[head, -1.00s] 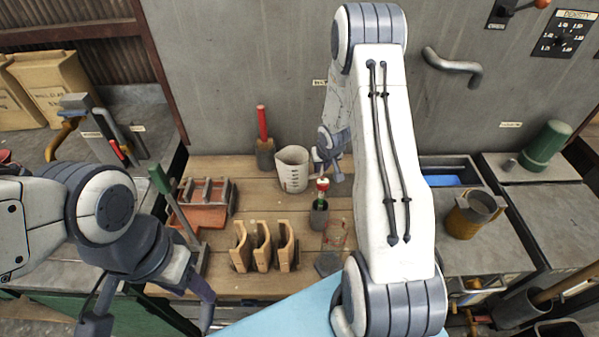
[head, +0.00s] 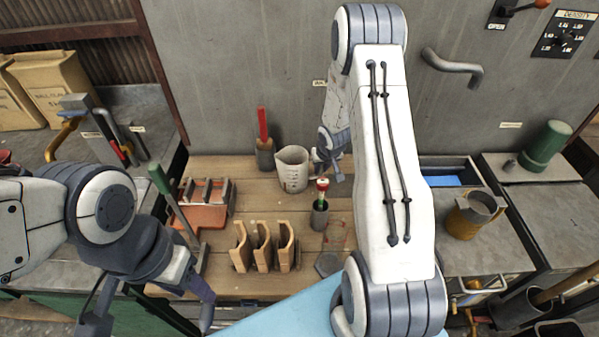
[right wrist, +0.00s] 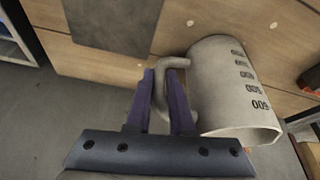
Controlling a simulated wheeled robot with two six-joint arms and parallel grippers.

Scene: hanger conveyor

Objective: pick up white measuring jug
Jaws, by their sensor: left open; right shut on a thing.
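The white measuring jug (head: 292,169) stands upright at the back of the wooden bench in the head view. In the right wrist view the jug (right wrist: 226,90) shows its dark graduation marks and open rim, with its handle (right wrist: 163,88) between my fingers. My right gripper (right wrist: 168,85) is shut on that handle. In the head view the right gripper (head: 326,165) is beside the jug's right side, partly hidden by my own arm. My left gripper (head: 150,325) is open and empty at the lower left, in front of the bench.
A red-handled tool (head: 263,140) stands left of the jug. A dark cup (head: 319,215) with a red-topped item is in front. Wooden curved holders (head: 262,246), an orange tray (head: 203,215) and a green-handled tool (head: 172,200) occupy the bench's left. A grey wall (head: 230,70) rises behind.

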